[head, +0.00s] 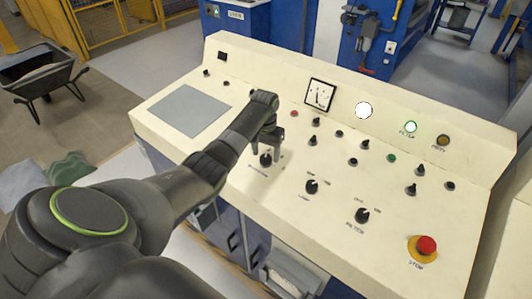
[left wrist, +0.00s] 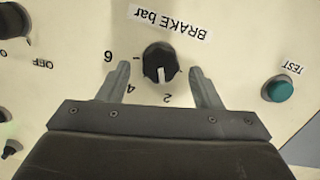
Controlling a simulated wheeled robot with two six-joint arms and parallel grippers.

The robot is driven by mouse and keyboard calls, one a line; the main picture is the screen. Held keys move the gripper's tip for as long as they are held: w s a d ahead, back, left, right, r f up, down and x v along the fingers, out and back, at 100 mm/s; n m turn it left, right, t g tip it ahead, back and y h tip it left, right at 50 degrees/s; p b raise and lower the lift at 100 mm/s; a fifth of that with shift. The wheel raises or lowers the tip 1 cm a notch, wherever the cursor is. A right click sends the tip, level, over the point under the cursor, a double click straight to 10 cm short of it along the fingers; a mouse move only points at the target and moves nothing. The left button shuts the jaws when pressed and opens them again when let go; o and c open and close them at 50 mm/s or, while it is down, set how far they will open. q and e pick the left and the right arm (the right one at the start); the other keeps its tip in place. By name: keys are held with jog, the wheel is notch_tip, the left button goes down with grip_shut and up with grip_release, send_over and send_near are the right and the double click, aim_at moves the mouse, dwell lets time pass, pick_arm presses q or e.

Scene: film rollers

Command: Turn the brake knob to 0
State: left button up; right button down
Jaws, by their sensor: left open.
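The black brake knob (left wrist: 160,63) shows in the left wrist view, under an upside-down "BRAKE bar" label (left wrist: 170,24). Its white pointer line points down in the picture, near the 2 and between the 2 and the 4. A 6 stands to its left; I cannot make out a 0. My left gripper (left wrist: 159,69) is open, with one finger on each side of the knob and a gap to it on both sides. In the head view the gripper (head: 267,145) is just above the knob (head: 265,161). My right gripper is not in view.
The cream control panel (head: 225,205) carries several other knobs, including the lamp knob (head: 311,186) and filter knob (head: 362,215). A red stop button (head: 426,245) is at the front right. A green test button (left wrist: 279,90) is close by the left gripper. A wheelbarrow (head: 42,72) stands at the far left.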

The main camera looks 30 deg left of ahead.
pick_arm(q)
jog(key=shift+f, duration=0.55)
jog(key=c, duration=1)
jog(key=shift+r+n+p, duration=0.25)
jog(key=shift+n+p, duration=0.45)
jog(key=shift+p, duration=0.3)
jog(key=shift+a+n+p, duration=0.1)
jog(key=shift+n+p, duration=1.05)
jog(key=shift+n, duration=0.05)
jog(key=n+p, duration=0.2)
jog(key=n, duration=0.1)
jog(key=shift+h, duration=0.4)
jog(key=shift+a+f+n+t+p, duration=0.1)
jog(key=shift+n+t+p, duration=0.2)
jog(key=shift+n+p, duration=0.8)
jog(key=shift+n, duration=0.5)
